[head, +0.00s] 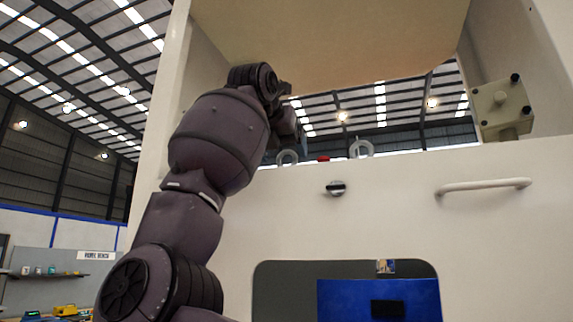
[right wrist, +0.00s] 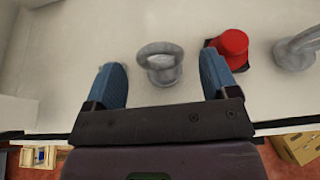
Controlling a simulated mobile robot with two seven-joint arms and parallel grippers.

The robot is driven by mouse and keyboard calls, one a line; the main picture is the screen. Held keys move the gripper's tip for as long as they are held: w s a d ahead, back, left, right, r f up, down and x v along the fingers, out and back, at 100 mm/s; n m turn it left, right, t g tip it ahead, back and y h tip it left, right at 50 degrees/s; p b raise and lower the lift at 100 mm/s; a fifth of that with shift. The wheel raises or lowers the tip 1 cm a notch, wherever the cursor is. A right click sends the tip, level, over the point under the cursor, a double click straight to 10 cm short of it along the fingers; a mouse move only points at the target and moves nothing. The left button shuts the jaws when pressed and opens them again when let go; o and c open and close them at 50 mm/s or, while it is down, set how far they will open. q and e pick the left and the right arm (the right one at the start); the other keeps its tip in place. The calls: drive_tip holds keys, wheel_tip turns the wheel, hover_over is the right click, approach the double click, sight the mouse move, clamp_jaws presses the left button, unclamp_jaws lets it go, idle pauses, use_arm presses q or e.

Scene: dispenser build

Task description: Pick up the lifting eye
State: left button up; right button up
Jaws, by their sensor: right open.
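A grey metal lifting eye (right wrist: 163,71) stands upright on the pale ledge in the right wrist view. It is between the two blue finger pads of my right gripper (right wrist: 161,75), which is open, with a gap visible on each side. In the head view that lifting eye (head: 287,156) shows at the ledge edge, just below my right gripper (head: 287,118), whose fingers are mostly hidden by my arm. A second lifting eye (head: 361,148) is to the right and also shows in the right wrist view (right wrist: 296,50). My left gripper is not in view.
A red knob-like part (right wrist: 231,46) sits between the two eyes, close to my right-hand finger. A ceiling panel (head: 340,45) hangs over the opening. A beige box with dark knobs (head: 501,107) and a white handle (head: 484,187) are at right.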

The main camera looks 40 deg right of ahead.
drive_tip(key=x, duration=0.3)
drive_tip(key=shift+w+d, duration=0.15)
drive_tip(key=shift+d, duration=0.05)
drive_tip(key=shift+a, duration=0.15)
drive_tip(key=shift+c, duration=0.8)
drive_tip(key=c, duration=0.9)
